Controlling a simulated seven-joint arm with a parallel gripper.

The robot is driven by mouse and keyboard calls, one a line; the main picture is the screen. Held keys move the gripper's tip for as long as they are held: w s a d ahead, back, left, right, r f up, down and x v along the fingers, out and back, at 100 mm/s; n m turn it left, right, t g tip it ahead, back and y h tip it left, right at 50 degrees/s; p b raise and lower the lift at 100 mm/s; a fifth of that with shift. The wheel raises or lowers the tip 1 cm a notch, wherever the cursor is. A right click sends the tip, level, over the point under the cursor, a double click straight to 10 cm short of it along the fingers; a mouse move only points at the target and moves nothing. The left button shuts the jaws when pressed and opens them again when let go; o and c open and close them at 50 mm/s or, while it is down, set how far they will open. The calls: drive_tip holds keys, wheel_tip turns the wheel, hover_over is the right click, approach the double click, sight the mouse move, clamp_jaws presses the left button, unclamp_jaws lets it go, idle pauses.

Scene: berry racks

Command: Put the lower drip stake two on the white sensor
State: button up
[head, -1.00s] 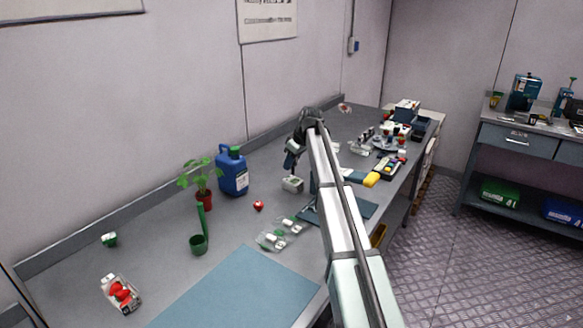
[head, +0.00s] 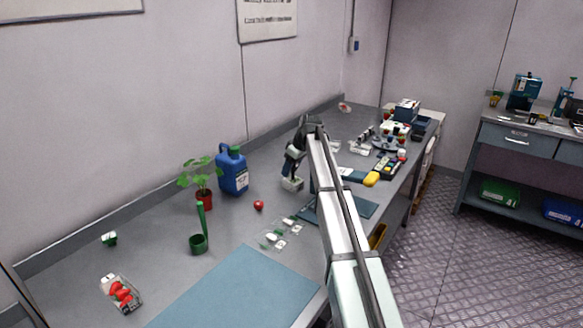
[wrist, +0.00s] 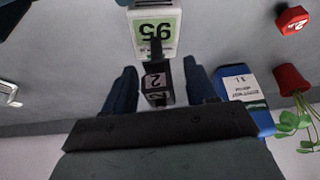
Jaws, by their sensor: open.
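The white sensor (head: 291,184) stands on the bench. In the wrist view its white body and green display reading 95 (wrist: 155,27) show at the top. The drip stake two (wrist: 157,83) is a dark block with a pale label marked 2, its thin end overlapping the sensor's display. My gripper (wrist: 160,82) is open, its two blue fingers on either side of the stake with a gap at each side. In the head view my gripper (head: 293,168) is just above the sensor, and the stake is not clear there. I cannot tell how firmly the stake rests on the sensor.
A blue jug (head: 232,172), a potted plant (head: 204,199) and a red piece (head: 258,205) stand left of the sensor. Clear trays (head: 278,234) lie in front. Several tools crowd the right end. The blue mat (head: 235,290) is bare.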

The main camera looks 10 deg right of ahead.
drive_tip(key=v, duration=1.2)
drive_tip(key=shift+r, duration=0.15)
